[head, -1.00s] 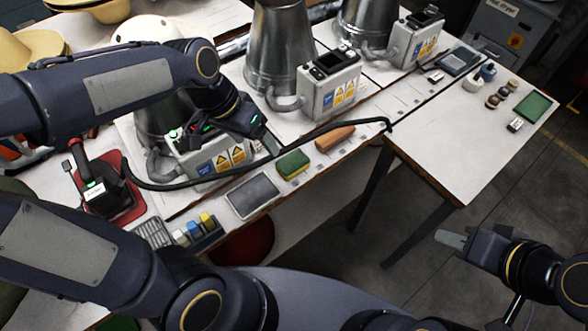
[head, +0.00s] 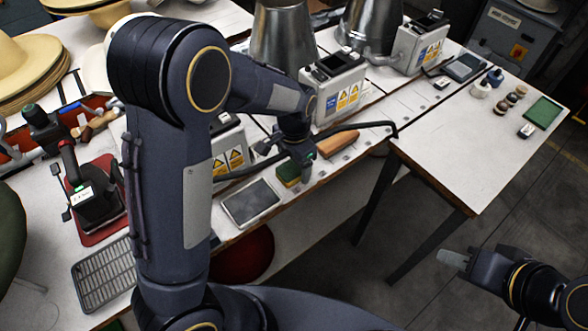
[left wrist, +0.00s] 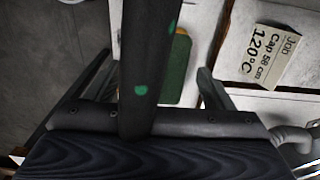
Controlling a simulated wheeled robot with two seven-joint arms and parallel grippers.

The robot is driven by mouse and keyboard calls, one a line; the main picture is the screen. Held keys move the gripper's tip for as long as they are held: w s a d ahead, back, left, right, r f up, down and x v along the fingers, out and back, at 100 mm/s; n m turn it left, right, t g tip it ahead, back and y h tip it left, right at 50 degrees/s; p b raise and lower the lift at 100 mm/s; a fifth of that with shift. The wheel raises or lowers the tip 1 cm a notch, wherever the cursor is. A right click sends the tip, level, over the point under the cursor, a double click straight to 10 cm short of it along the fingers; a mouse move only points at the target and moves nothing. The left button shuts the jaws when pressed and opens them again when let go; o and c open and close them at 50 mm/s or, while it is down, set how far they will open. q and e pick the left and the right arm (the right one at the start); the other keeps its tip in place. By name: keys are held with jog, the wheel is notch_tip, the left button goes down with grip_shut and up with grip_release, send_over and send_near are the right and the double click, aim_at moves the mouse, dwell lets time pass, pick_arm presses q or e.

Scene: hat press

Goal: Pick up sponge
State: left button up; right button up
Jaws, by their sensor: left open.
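The sponge (head: 287,173), green with a yellow side, lies on the workbench near its front edge in the head view. In the left wrist view the sponge (left wrist: 178,72) shows as a green patch between the fingers, partly hidden by a dark bar with green spots. My left gripper (head: 294,163) points down over the sponge, fingers apart. In the left wrist view the left gripper (left wrist: 156,65) is open with nothing held; whether a finger touches the sponge cannot be told. My right gripper (head: 454,259) is at the lower right, away from the bench; its jaw gap is unclear.
An orange-brown block (head: 338,142) lies right of the sponge, a grey flat pad (head: 251,203) left of it. A black hose (head: 360,126) runs behind. A press control box (head: 228,152) stands behind left. A printed card (left wrist: 270,55) lies nearby. The side table (head: 450,140) is mostly clear.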

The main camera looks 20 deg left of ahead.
pick_arm(q)
jog(key=shift+f, duration=0.9)
jog(key=shift+c, duration=0.2)
jog(key=c, duration=1)
jog(key=shift+r, duration=0.1)
jog(key=shift+r, duration=0.4)
notch_tip(320, 180, up, 2)
jog(key=shift+r, duration=0.25)
jog(key=s+d+r, duration=0.9)
jog(key=s+d, duration=0.1)
jog(key=shift+r, duration=0.3)
